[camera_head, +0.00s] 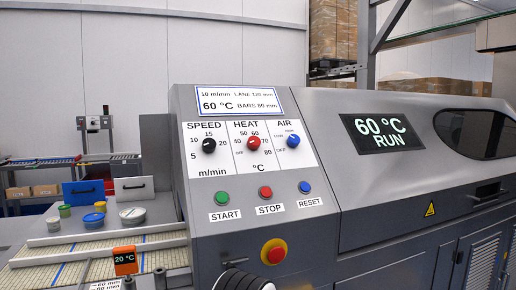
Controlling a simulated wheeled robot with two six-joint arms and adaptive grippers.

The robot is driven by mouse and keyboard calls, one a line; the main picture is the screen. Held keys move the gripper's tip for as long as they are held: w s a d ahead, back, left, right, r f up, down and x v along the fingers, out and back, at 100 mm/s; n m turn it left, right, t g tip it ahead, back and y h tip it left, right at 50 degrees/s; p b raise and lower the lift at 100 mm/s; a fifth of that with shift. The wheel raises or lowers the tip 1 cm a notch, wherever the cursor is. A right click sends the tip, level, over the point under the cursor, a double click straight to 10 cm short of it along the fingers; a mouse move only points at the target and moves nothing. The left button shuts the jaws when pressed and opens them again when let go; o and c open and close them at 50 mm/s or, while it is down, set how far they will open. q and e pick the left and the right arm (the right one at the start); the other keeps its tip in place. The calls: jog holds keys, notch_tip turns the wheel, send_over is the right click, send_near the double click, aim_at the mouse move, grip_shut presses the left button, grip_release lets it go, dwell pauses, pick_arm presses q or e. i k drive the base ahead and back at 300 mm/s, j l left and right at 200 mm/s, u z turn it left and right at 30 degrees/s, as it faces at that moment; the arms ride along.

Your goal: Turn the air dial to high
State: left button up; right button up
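The air dial (293,141) is a blue round knob under the label AIR, at the right end of the white panel (306,157) on the grey machine. Small marks stand around it, with OFF at its lower left and LOW at its left; the mark above it is too small to read surely. Its pointer is too small for me to tell its exact setting. Nothing touches the dial. A dark rounded part with a ribbed end shows at the bottom edge, below the panel. No fingertips of either gripper show.
The black speed dial (209,146) and red heat dial (254,143) sit left of the air dial. Below are green start (222,197), red stop (265,192) and blue reset (305,187) buttons. A red emergency button (274,252) juts out lower. A conveyor (75,262) lies left.

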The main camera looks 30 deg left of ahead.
aim_at(293, 140)
jog(key=u, duration=0.75)
jog(key=i+j, duration=0.05)
